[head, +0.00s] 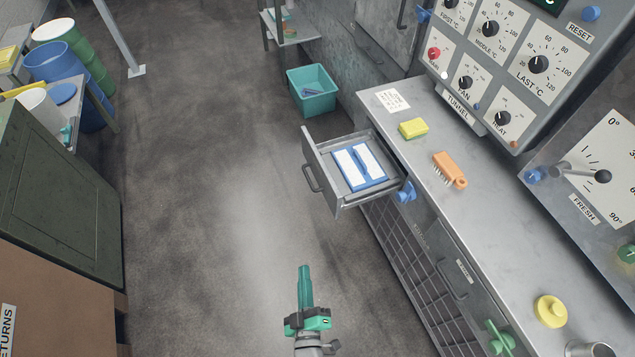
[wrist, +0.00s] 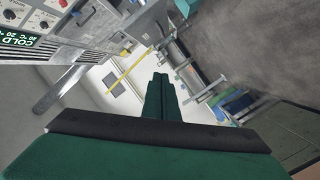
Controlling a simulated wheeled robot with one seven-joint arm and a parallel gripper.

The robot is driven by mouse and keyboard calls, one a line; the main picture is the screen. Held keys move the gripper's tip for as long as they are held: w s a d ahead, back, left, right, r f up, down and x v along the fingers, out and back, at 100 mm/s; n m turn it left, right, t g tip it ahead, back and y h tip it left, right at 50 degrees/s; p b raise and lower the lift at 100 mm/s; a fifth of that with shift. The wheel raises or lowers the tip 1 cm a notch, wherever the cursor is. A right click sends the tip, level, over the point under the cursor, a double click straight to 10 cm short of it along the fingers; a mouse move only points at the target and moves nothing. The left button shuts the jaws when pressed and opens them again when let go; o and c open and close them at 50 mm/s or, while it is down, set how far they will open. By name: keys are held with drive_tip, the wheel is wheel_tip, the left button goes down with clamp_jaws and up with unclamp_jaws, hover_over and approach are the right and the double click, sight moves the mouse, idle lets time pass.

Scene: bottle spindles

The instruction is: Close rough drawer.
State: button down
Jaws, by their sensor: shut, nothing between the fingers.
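A grey metal drawer (head: 318,178) stands pulled out from the cabinet under the counter in the head view. A dark bar handle (head: 312,178) is on its front. Inside lie blue and white flat items (head: 360,167). My green gripper (head: 305,272) is at the lower middle of the head view, below and left of the drawer, apart from it. Its fingers are shut and empty. In the wrist view the closed fingers (wrist: 161,82) point at the far part of the room; the drawer cannot be made out there.
A teal bin (head: 312,90) stands on the floor beyond the drawer. A green cabinet (head: 60,200) is at left. The floor (head: 220,200) between is clear.

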drive_tip(key=w+d+f+n, duration=0.1)
drive_tip(key=w+d+n, duration=0.1)
drive_tip(key=w, duration=0.9)
drive_tip(key=w+d+f+n, duration=0.1)
drive_tip(key=w+n, duration=0.3)
drive_tip(key=w, duration=0.7)
drive_tip(key=w+d+f+n+t+y, duration=0.1)
drive_tip(key=w+d+n, duration=0.1)
drive_tip(key=w, duration=0.9)
drive_tip(key=shift+w+d+f+n, duration=0.2)
drive_tip(key=shift+d+f+n, duration=0.2)
drive_tip(key=shift+n, duration=0.4)
drive_tip(key=shift+w, duration=0.1)
